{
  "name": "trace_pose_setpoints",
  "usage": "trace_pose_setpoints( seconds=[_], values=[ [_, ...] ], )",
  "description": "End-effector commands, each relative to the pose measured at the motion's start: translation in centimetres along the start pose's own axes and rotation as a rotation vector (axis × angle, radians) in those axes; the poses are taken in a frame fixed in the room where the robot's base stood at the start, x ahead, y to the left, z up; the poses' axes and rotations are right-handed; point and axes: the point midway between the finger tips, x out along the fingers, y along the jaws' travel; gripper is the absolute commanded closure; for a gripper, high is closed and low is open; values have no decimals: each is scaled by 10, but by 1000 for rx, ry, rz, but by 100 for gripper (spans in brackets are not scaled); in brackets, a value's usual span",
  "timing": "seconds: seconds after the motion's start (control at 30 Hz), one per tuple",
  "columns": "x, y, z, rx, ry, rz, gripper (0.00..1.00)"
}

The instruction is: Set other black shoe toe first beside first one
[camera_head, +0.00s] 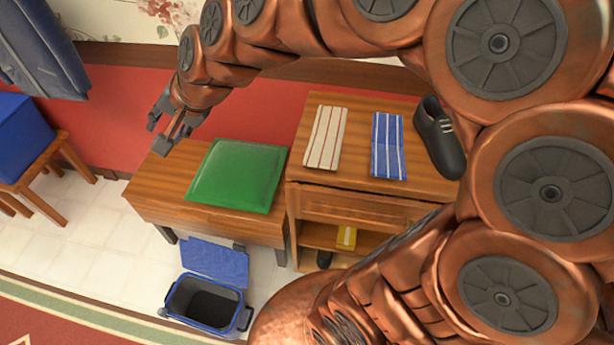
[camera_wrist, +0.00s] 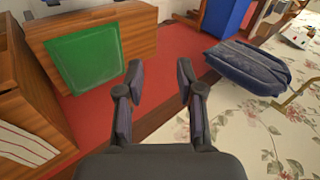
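A black shoe (camera_head: 440,135) with pale laces rests on the right end of the wooden cabinet top (camera_head: 350,188). A dark object (camera_head: 324,258), perhaps the other black shoe, shows only in part inside the cabinet's open lower compartment. My gripper (camera_head: 160,130) is high at the left, near the back left corner of the wooden bench and far from the shoe. In the wrist view my gripper (camera_wrist: 158,80) has its fingers spread, with nothing between them.
A green cushion (camera_head: 238,175) lies on the bench. Red-striped (camera_head: 325,137) and blue-striped (camera_head: 388,145) cloths lie on the cabinet top. A yellow item (camera_head: 346,238) is in the compartment. A blue bin (camera_head: 207,303) stands in front; a blue box (camera_head: 22,137) sits on a stool.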

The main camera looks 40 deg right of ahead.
Motion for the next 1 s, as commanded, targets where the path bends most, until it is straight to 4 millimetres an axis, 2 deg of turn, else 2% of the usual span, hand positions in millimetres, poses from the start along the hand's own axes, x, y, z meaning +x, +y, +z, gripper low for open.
trace_pose_setpoints(
  seconds=[0.1, 0.2, 0.3, 0.43, 0.5, 0.6, 1.0],
  values=[
    [-15, 63, 45, -232, -114, 187, 63],
    [-37, 121, 76, -402, -226, 345, 63],
    [-64, 172, 98, -532, -338, 482, 63],
    [-96, 221, 118, -629, -469, 612, 63],
    [-110, 238, 122, -658, -515, 655, 63],
    [-120, 250, 126, -678, -550, 685, 58],
    [-122, 252, 127, -682, -559, 690, 58]
  ],
)
